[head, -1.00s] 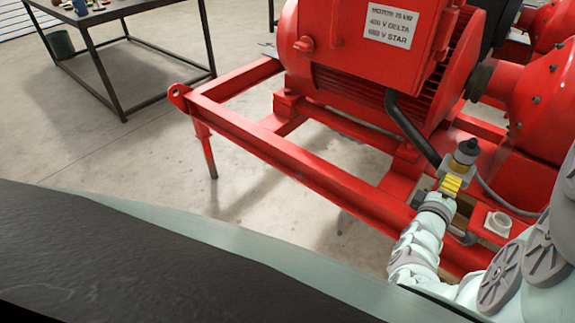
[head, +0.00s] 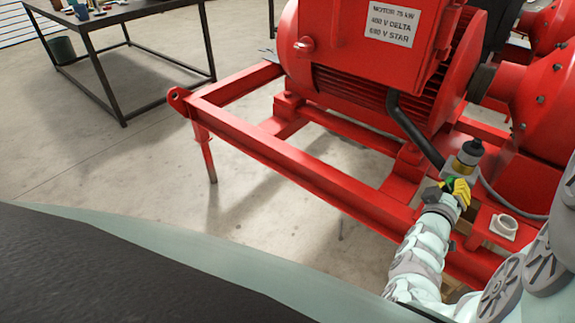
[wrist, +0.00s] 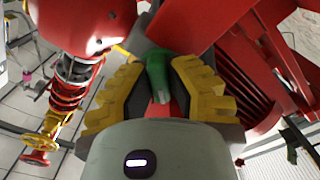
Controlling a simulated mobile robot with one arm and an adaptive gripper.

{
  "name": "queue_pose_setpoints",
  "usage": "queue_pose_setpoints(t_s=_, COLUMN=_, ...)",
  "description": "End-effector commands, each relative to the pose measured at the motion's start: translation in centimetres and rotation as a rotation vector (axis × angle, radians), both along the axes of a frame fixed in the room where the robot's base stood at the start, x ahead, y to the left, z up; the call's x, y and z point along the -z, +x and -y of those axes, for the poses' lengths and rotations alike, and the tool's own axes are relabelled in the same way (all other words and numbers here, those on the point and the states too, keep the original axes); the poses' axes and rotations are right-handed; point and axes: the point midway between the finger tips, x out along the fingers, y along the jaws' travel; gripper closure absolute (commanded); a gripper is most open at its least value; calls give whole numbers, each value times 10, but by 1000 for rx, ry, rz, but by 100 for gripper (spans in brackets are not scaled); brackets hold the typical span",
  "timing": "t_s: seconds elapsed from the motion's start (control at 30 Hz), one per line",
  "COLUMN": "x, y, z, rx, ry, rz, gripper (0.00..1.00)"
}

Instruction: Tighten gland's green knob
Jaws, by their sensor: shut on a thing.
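The green knob (wrist: 157,76) shows in the wrist view between the yellow ribbed pads of my gripper (wrist: 158,92). Both pads close on its sides, and its rounded end faces the camera. In the head view my gripper (head: 457,190) is at the skid's near rail, below a brass-coloured fitting with a black top (head: 467,157). Only a sliver of green shows there among the yellow fingers, so most of the knob is hidden. The gland body behind the knob cannot be made out clearly.
The red motor (head: 380,60) and a black cable (head: 413,130) stand just behind my gripper. A dark table (head: 130,12) is at the far left, with open floor between.

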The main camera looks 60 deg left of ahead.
Motion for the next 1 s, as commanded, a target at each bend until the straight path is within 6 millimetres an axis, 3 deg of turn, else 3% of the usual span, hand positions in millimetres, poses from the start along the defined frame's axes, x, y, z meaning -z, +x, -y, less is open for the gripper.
queue_pose_setpoints(t_s=1.0, x=8, y=-2, z=-1, rx=-1, ry=923, rz=-279, gripper=100)
